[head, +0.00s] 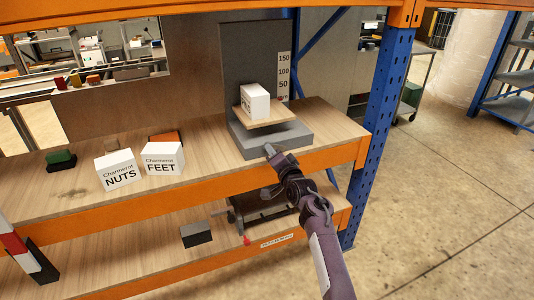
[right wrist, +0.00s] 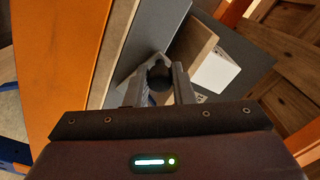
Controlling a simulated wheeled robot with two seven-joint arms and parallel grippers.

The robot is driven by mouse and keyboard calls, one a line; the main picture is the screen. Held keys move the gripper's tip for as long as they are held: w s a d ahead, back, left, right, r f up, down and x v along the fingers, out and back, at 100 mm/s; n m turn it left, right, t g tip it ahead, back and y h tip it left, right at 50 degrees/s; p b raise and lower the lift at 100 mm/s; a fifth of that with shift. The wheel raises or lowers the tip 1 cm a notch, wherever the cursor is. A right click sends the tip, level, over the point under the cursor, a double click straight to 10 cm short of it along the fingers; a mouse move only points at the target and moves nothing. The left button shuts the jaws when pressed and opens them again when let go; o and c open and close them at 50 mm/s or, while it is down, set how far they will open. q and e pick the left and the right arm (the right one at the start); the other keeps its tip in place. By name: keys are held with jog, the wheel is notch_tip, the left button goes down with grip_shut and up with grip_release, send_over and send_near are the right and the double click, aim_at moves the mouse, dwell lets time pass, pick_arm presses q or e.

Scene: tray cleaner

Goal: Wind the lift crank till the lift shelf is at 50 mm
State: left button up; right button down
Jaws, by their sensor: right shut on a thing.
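The lift (head: 250,60) is a dark grey upright plate on a grey base (head: 270,139), on the upper rack board. Its wooden lift shelf (head: 264,119) sits low over the base and carries a white box (head: 256,102). The scale (head: 284,75) reads 150, 100 and 50; the shelf appears below the 50 mark. My right gripper (head: 269,151) is at the front of the base. In the right wrist view its fingers (right wrist: 157,84) are shut on the dark round knob of the lift crank (right wrist: 158,74). The rest of the crank is hidden. My left gripper is out of view.
White boxes marked NUTS (head: 119,171) and FEET (head: 162,158) stand left of the lift. A green item (head: 61,159) lies farther left. An orange beam (head: 200,197) edges the board; a blue post (head: 385,100) stands right. The lower board holds a dark block (head: 195,235).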

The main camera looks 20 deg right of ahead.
jog(key=shift+w+d+r+m+p, duration=0.1)
jog(key=shift+d+r+m+p, duration=0.1)
jog(key=shift+r+m+p, duration=0.25)
jog(key=shift+d+r+m+p, duration=0.15)
jog(key=shift+r+m+p, duration=0.1)
jog(key=shift+r+m, duration=0.4)
jog(key=shift+d+r+m+p, duration=0.2)
jog(key=shift+d+m+p, duration=0.2)
jog(key=shift+m, duration=0.4)
jog(key=c, duration=1.3)
grip_release()
jog(key=shift+f, duration=0.1)
jog(key=shift+o, duration=0.2)
jog(key=shift+f, duration=0.1)
send_near(277, 145)
jog(key=shift+s+a+r, duration=0.95)
jog(key=shift+s+r, duration=0.1)
jog(key=shift+r, duration=0.15)
